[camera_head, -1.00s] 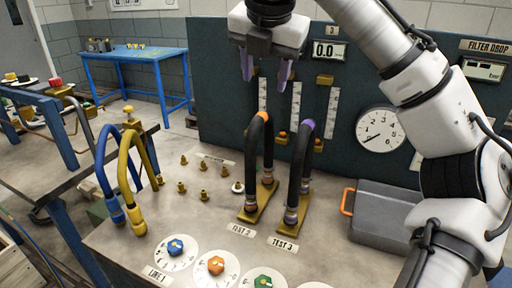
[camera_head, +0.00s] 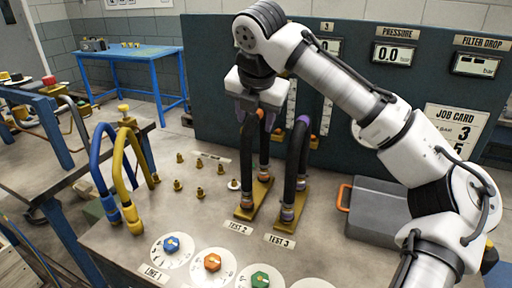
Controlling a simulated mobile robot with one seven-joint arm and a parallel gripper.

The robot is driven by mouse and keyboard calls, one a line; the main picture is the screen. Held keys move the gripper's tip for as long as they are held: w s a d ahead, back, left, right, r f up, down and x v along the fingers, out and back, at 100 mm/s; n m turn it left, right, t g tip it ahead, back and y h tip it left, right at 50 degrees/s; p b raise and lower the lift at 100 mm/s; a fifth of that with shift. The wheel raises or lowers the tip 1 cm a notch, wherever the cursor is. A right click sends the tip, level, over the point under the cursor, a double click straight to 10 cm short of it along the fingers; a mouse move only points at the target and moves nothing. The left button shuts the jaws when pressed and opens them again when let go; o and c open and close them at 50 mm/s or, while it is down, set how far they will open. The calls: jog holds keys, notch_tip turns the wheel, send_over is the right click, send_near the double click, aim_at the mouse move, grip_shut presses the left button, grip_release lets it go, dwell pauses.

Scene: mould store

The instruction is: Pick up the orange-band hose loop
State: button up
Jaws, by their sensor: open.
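The orange-band hose loop (camera_head: 264,150) is a black upright arch on a brass base plate labelled TEST 2, with an orange band near its top. My gripper (camera_head: 259,114) is pointed down at the top of this loop, with its fingers around or just beside the orange band. The fingers are open. The arm and gripper body partly hide the loop's top, so I cannot tell whether the fingers touch it. The purple-band hose loop (camera_head: 296,165) stands close on the right, on its own base plate labelled TEST 3.
Blue (camera_head: 101,170) and yellow (camera_head: 121,175) hose loops stand at the bench's left. Several small brass fittings (camera_head: 178,185) sit between. Coloured knobs on white dials line the front. A grey case (camera_head: 372,213) with an orange handle lies right. A dark panel (camera_head: 212,70) stands behind.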

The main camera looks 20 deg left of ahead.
grip_shut()
dwell(0.3)
jog(key=shift+r, duration=0.15)
notch_tip(320, 180, up, 28)
jog(key=p, duration=0.9)
